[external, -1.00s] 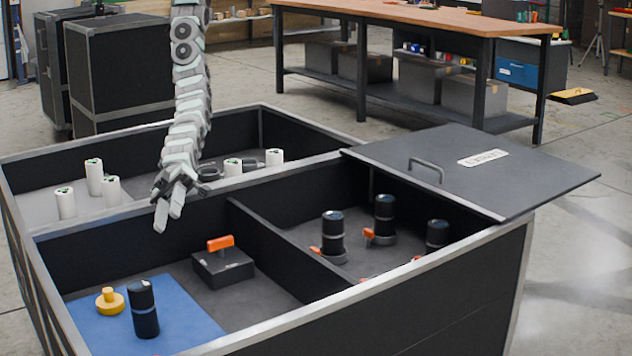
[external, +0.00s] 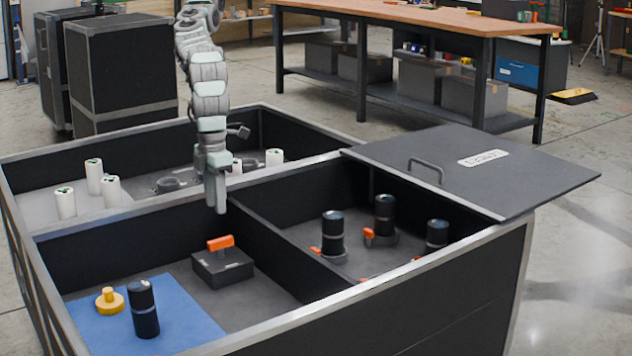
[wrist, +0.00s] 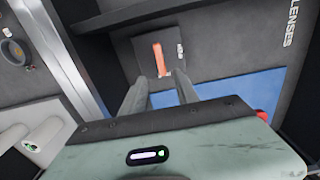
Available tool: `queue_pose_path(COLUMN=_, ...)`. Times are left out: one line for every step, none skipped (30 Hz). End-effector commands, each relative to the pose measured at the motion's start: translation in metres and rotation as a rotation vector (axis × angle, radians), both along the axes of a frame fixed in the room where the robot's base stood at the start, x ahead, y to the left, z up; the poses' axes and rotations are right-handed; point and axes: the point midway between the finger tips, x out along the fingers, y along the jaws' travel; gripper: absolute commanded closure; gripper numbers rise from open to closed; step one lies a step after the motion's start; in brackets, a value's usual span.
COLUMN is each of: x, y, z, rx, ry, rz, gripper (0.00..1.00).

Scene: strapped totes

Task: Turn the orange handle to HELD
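The orange handle (external: 220,243) sits on top of a dark grey box (external: 223,268) on the floor of the front left compartment. In the wrist view the handle (wrist: 158,58) is a straight orange bar on the box (wrist: 145,44), with a small pale label (wrist: 180,51) beside it, too small to read. My gripper (external: 217,208) points down above and behind the handle, apart from it. In the wrist view my gripper's two fingers (wrist: 161,85) are spread with nothing between them, and the handle shows beyond their tips.
A blue mat (external: 180,315) left of the box holds a yellow knob (external: 109,301) and a black cylinder (external: 143,310). A divider (external: 285,250) separates the right compartment, with several black cylinders (external: 384,214). A lid (external: 475,168) covers part of it. White cylinders (external: 94,177) stand behind.

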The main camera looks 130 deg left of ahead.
Motion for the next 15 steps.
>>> queue_pose_path(x=0.0, y=0.0, z=-0.009, rx=0.001, ry=0.001, rz=0.001, gripper=0.64)
queue_pose_path(x=0.0, y=0.0, z=-0.014, rx=0.001, ry=0.002, rz=0.002, gripper=0.64)
queue_pose_path(x=-0.001, y=0.001, z=-0.021, rx=0.003, ry=0.003, rz=0.003, gripper=0.64)
queue_pose_path(x=-0.001, y=0.001, z=-0.026, rx=0.003, ry=0.003, rz=0.004, gripper=0.64)
queue_pose_path(x=0.0, y=0.001, z=-0.032, rx=0.001, ry=0.002, rz=0.004, gripper=0.64)
queue_pose_path(x=0.0, y=0.001, z=-0.038, rx=0.0, ry=0.002, rz=0.004, gripper=0.64)
queue_pose_path(x=-0.001, y=0.001, z=-0.043, rx=0.002, ry=0.003, rz=0.003, gripper=0.64)
queue_pose_path(x=-0.001, y=0.001, z=-0.049, rx=0.002, ry=0.004, rz=0.003, gripper=0.64)
queue_pose_path(x=-0.001, y=0.002, z=-0.057, rx=0.002, ry=0.003, rz=0.004, gripper=0.64)
queue_pose_path(x=0.0, y=0.002, z=-0.063, rx=0.001, ry=0.002, rz=0.004, gripper=0.64)
queue_pose_path(x=0.0, y=0.001, z=-0.067, rx=0.0, ry=0.001, rz=0.003, gripper=0.64)
queue_pose_path(x=0.0, y=0.001, z=-0.072, rx=0.0, ry=0.001, rz=0.003, gripper=0.64)
queue_pose_path(x=0.0, y=0.001, z=-0.076, rx=0.0, ry=0.001, rz=0.003, gripper=0.64)
queue_pose_path(x=0.0, y=0.001, z=-0.081, rx=0.0, ry=0.0, rz=0.004, gripper=0.64)
queue_pose_path(x=0.001, y=0.001, z=-0.086, rx=-0.001, ry=-0.001, rz=0.004, gripper=0.64)
